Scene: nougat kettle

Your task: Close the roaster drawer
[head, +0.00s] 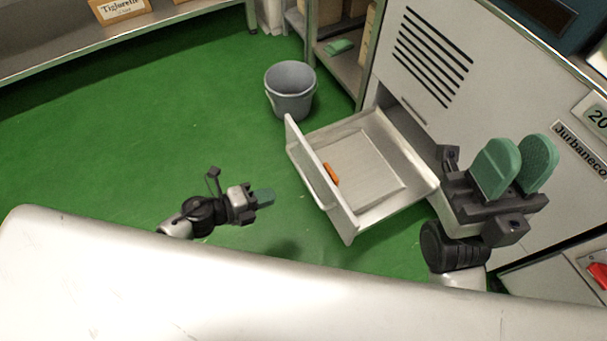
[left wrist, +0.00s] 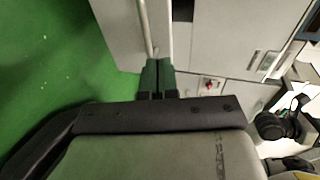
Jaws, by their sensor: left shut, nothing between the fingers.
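The roaster drawer (head: 348,215) is pulled well out of the pale roaster cabinet (head: 440,50) in the head view. Its front panel faces left, toward my left gripper. An orange object (head: 331,174) lies inside it against the front panel. My left gripper (head: 266,198) is shut and empty, to the left of the drawer front with a gap between. In the left wrist view its green fingertips (left wrist: 157,72) appear in front of the drawer's front panel (left wrist: 118,35), near the end of the bar handle (left wrist: 146,25). My right gripper (head: 517,166) is open and empty, right of the drawer.
A grey bucket (head: 290,92) stands on the green floor behind the drawer. A shelf unit (head: 340,65) is beside the cabinet. A long bench (head: 70,45) runs along the upper left. The floor left of the drawer is clear.

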